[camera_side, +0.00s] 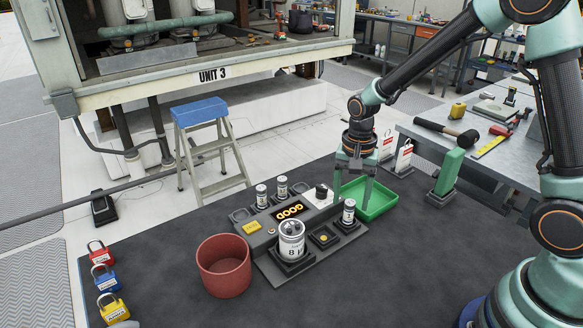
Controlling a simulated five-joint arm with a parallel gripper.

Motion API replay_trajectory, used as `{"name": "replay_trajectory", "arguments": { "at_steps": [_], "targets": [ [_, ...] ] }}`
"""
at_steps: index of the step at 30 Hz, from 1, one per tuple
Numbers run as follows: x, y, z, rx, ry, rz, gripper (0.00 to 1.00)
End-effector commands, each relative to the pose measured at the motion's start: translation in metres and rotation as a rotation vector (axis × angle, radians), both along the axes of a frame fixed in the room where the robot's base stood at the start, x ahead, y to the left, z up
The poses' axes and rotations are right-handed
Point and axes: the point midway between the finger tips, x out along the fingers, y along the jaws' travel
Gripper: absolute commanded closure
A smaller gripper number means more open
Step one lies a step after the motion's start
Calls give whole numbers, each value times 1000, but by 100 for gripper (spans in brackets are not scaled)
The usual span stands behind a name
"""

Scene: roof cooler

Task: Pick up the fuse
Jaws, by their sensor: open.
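Small white cylinders with dark ends, which look like fuses, stand upright on a dark tester. One fuse (349,211) is at its right end, and two others, a left one (261,196) and a middle one (282,187), are at its back left. My gripper (352,204) points down with its two green fingers spread, just above and behind the right fuse in the picture. One finger shows on each side of that fuse; I cannot tell whether they are around it or behind it. Nothing shows held between them.
The tester (264,239) has a lit GOOD sign and a large white cylinder (291,240) at its front. A green tray (380,206) lies behind the gripper. A red cup (223,268) and several padlocks (106,281) stand left. The front of the dark mat is clear.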

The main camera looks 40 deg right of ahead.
Motion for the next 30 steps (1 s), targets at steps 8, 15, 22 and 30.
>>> {"name": "replay_trajectory", "arguments": {
  "at_steps": [8,15,22,30],
  "targets": [
    [0,0,-22,0,1,0,33],
    [0,0,-21,0,0,0,60],
    [0,0,-21,0,0,0,100],
    [1,0,-18,0,-2,0,100]
  ]
}}
